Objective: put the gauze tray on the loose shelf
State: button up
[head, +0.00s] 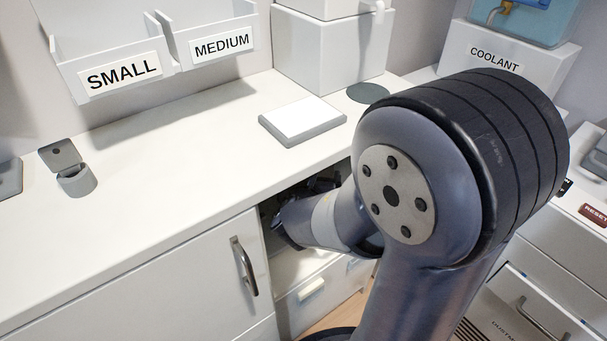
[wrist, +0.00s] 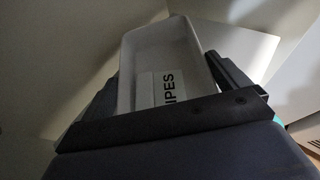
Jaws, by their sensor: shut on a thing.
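My gripper (wrist: 164,74) is shut on a pale tray (wrist: 158,48) in the wrist view, with a dark finger on each side of it. The tray has raised walls and a white label whose visible letters read "IPES", not gauze. No tray marked gauze can be made out. In the head view my arm reaches into the dark opening under the counter, and the gripper's fingers and the tray are hidden there. I cannot identify the loose shelf in either view.
The counter (head: 170,170) holds a white-topped slab (head: 303,119), a small grey lidded container (head: 75,178) and a dark round disc (head: 367,93). A closed door with a handle (head: 244,266) is left of the opening. A drawer (head: 520,315) stands open at lower right.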

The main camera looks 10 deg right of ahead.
jog(key=shift+s+d+f, duration=0.1)
jog(key=shift+s+f, duration=0.1)
jog(key=shift+f, duration=0.25)
jog(key=shift+f+b, duration=0.15)
jog(key=shift+b, duration=0.15)
jog(key=shift+f, duration=0.1)
jog(key=o, duration=0.7)
jog(key=shift+o, duration=0.2)
